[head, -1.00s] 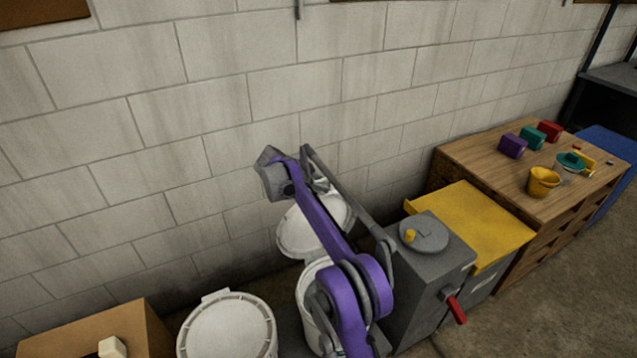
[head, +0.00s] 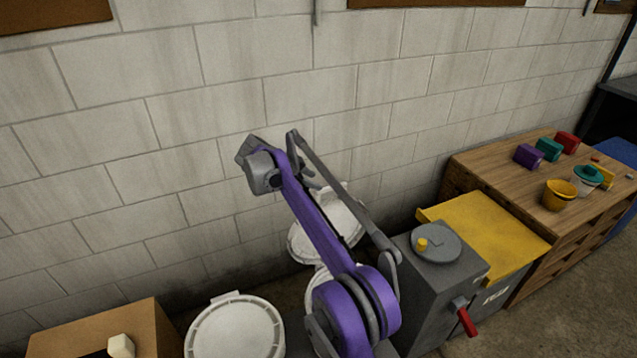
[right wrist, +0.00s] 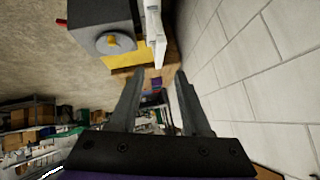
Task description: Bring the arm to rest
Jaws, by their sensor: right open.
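My right arm (head: 322,228), purple and grey, is raised and folded in front of the block wall. Its upper end is bent over, and the right gripper (head: 310,178) is small and partly hidden behind the links in the head view. In the right wrist view the two dark fingers of the right gripper (right wrist: 158,78) stand apart with nothing between them. The gripper is in the air, clear of the counter. My left gripper is in neither view.
A block wall (head: 200,120) runs close behind the arm. White lidded buckets (head: 235,330) and a grey machine with a red handle (head: 440,280) stand below and beside it. A yellow-topped bin (head: 485,235) adjoins a wooden counter (head: 490,165) with cups and coloured blocks. A cardboard box (head: 130,325) is at lower left.

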